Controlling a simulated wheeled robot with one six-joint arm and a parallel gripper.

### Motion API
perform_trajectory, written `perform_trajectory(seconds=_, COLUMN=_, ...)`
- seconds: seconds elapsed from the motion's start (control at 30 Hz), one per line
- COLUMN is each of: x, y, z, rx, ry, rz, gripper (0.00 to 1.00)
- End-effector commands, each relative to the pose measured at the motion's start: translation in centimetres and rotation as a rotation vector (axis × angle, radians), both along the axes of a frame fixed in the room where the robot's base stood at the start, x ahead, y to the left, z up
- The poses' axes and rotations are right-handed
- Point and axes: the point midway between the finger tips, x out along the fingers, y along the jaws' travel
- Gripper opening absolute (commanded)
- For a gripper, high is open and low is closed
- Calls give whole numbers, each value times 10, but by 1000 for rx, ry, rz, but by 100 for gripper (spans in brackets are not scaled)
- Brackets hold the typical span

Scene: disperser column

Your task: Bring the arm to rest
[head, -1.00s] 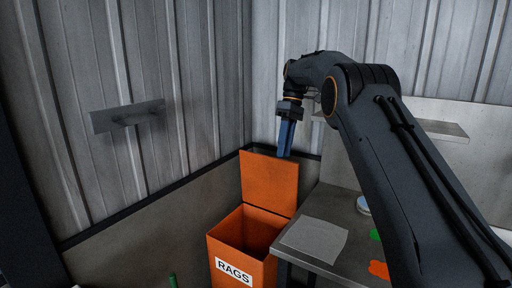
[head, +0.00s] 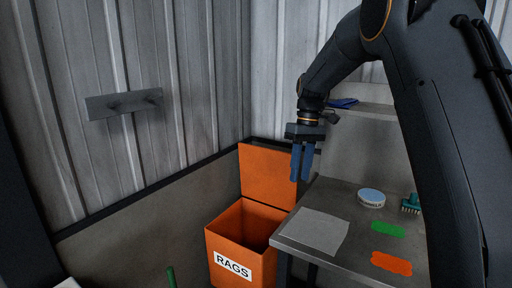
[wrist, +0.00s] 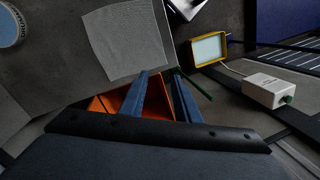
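My gripper (head: 301,163) hangs from the arm with its blue fingers pointing down, in front of the raised lid of the orange bin and beside the bench's left end. The fingers stand apart with a gap between them, and nothing is held. In the wrist view my gripper (wrist: 163,88) also shows two separate fingers, with the orange bin (wrist: 150,102) behind them. My arm reaches in from the right side of the head view and bends down at the wrist.
The open orange RAGS bin (head: 231,243) stands left of the grey bench (head: 340,192). The bench bears a grey mat (head: 311,231), a round tin (head: 371,197), green (head: 374,229) and orange (head: 391,263) patches and a teal brush (head: 411,204). A shelf (head: 366,107) holds blue cloth (head: 343,102).

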Motion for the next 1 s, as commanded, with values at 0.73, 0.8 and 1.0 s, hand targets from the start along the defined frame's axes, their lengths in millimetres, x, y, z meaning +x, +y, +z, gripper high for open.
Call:
perform_trajectory(seconds=0.73, x=-276, y=-57, z=-164, rx=-138, ry=-127, rz=-551, gripper=29)
perform_trajectory(seconds=0.8, x=-288, y=-57, z=-170, rx=-140, ry=-133, rz=-570, gripper=29)
perform_trajectory(seconds=1.0, x=-299, y=-57, z=-175, rx=-141, ry=-137, rz=-587, gripper=29)
